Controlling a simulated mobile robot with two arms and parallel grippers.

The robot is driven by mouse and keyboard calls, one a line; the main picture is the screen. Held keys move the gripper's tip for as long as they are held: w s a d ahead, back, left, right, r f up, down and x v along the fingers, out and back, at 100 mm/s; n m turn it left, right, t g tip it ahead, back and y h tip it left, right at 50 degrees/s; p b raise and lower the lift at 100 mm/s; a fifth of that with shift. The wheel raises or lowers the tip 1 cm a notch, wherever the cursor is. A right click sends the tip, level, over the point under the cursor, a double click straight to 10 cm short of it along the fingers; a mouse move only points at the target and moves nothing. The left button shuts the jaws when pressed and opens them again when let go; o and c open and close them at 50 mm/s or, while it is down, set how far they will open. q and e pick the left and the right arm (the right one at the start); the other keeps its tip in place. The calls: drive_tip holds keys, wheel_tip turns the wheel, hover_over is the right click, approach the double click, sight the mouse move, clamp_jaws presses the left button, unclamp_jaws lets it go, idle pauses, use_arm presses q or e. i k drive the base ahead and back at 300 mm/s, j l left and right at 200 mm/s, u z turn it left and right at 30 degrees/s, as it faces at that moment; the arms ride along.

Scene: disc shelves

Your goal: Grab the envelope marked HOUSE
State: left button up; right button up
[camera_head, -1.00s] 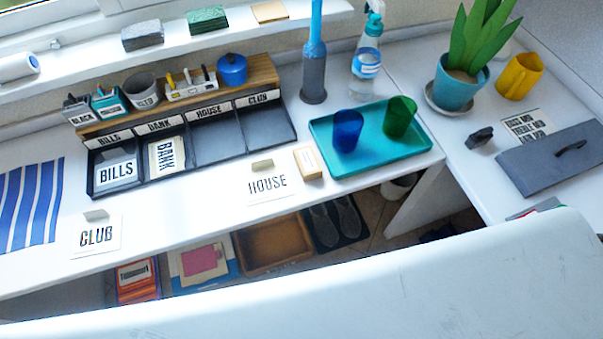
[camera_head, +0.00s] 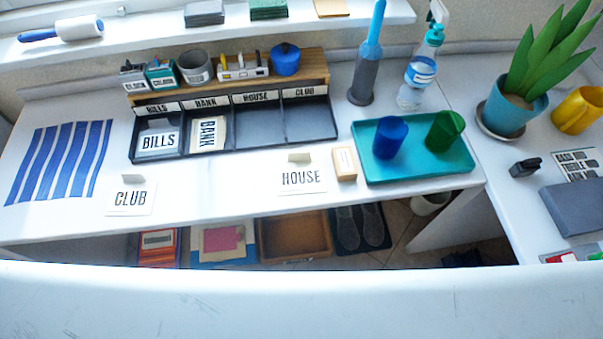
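The envelope marked HOUSE (camera_head: 302,179) lies flat on the white counter, in front of the black sorter tray. A small beige tab stands at its back edge. The envelope marked CLUB (camera_head: 131,199) lies on the counter further left. The sorter tray (camera_head: 232,152) has compartments labelled BILLS, BANK, HOUSE and CLUB. The BILLS envelope (camera_head: 158,141) and the BANK envelope (camera_head: 208,134) lie in their compartments; the HOUSE and CLUB compartments are empty. Neither of my grippers is in view.
A small tan box (camera_head: 345,163) sits just right of the HOUSE envelope. Beyond it is a teal tray (camera_head: 430,167) with a blue cup (camera_head: 390,138) and a green cup (camera_head: 444,131). A striped blue cloth (camera_head: 60,162) lies at left. The counter between the two loose envelopes is clear.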

sight(300, 175)
drive_tip(key=k+j, duration=0.15)
drive_tip(key=j, duration=0.2)
drive_tip(key=k+j, duration=0.1)
drive_tip(key=j, duration=0.25)
drive_tip(key=k+j+u, duration=0.1)
drive_tip(key=j, duration=0.25)
drive_tip(key=k+j, duration=0.2)
drive_tip(key=j, duration=0.2)
